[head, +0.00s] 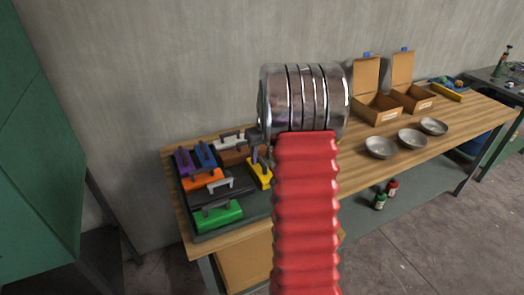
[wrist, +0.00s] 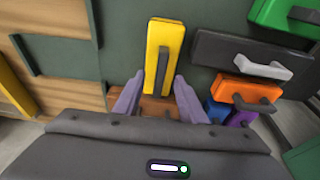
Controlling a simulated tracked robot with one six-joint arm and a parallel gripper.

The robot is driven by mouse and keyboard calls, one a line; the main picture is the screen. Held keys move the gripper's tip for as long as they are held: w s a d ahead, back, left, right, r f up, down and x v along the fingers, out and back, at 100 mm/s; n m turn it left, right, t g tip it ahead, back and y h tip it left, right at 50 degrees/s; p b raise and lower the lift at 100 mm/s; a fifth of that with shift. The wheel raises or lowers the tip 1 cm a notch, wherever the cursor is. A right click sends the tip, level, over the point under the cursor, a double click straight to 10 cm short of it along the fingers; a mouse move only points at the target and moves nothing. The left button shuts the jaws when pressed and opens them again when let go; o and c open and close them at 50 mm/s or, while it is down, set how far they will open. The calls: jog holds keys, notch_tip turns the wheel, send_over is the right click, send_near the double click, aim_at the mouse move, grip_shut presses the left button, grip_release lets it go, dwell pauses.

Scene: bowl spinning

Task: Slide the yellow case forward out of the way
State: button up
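The yellow case (head: 259,174) lies on the dark tray (head: 200,238) at its right side, partly hidden by my arm in the head view. In the wrist view the yellow case (wrist: 160,38) shows nearly whole, with a dark handle along its middle. My gripper (wrist: 159,78) is open, its two lilac fingers apart on either side of the case's near end. I cannot tell whether the fingers touch it or how high they are. In the head view the gripper (head: 258,152) is small and partly hidden behind my arm.
An orange case (head: 203,179), a green case (head: 217,216), a dark grey case (wrist: 240,52) and a brown case (wrist: 155,106) lie around it, with purple and blue ones. Metal bowls (head: 380,147) and open cardboard boxes (head: 375,108) stand farther right on the wooden bench.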

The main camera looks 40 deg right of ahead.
jog(key=shift+x, duration=0.75)
jog(key=shift+c, duration=0.7)
grip_shut()
jog(key=shift+s, duration=0.1)
jog(key=shift+s+a, duration=0.4)
jog(key=shift+s, duration=0.95)
jog(key=shift+s+a, duration=0.4)
jog(key=shift+s, duration=0.95)
jog(key=shift+s+a, duration=0.4)
jog(key=shift+s, duration=0.9)
jog(key=shift+o, duration=0.7)
grip_release()
